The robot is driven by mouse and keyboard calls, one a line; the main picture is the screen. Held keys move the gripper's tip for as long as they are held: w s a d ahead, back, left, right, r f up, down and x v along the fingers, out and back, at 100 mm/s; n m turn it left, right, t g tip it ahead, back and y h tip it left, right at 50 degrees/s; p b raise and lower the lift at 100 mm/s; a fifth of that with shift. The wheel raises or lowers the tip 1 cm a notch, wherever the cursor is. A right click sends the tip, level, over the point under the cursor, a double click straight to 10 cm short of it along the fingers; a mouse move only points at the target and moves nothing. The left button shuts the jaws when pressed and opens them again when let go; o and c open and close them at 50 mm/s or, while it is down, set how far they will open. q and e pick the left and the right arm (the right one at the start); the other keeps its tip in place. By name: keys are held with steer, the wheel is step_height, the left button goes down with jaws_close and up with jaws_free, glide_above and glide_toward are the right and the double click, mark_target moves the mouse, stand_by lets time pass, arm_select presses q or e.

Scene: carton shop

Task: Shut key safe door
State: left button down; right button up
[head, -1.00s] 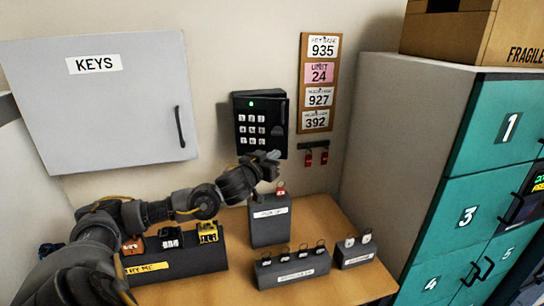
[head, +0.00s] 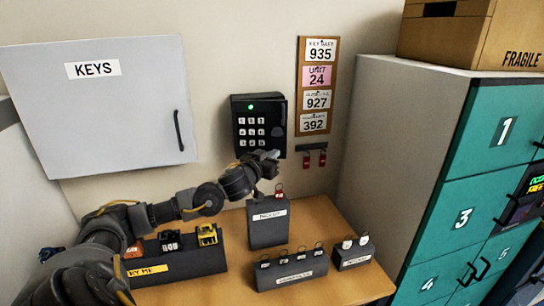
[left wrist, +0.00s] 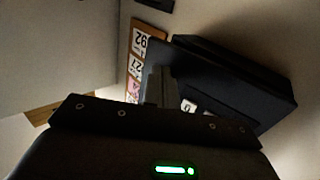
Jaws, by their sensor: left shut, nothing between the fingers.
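The key safe (head: 275,106) is a black box on the wall. Its door (head: 240,137) carries a white keypad and a small lit green light. In the head view the door lies flat against the box; I cannot tell whether a thin gap is left. My left gripper (head: 271,156) is shut and empty at the door's lower edge, hiding part of it. I cannot tell if it touches. In the left wrist view the dark safe (left wrist: 240,80) stands just beyond the fingers (left wrist: 155,84), close to them. My right gripper is not in view.
A grey KEYS cabinet (head: 100,120) hangs at the left. A code board (head: 301,88) and red tags hang right of the safe. Grey key holders (head: 268,226) stand on the wooden table (head: 225,287) below. Teal lockers (head: 462,180) stand at the right, with a carton on top.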

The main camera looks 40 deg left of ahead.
arm_select(q)
steer(key=shift+w+a, duration=0.35)
steer(key=shift+w, duration=0.2)
steer(key=shift+w, duration=0.1)
steer(key=shift+s+d+p, duration=0.1)
steer(key=shift+s+d, duration=0.65)
steer(key=shift+d, duration=0.3)
steer(key=shift+s+d+p, duration=0.1)
steer(key=shift+s+d, duration=0.6)
steer(key=shift+d, duration=0.4)
steer(key=shift+s+d+p, duration=0.1)
steer(key=shift+s+d, duration=0.65)
steer(key=shift+d, duration=0.3)
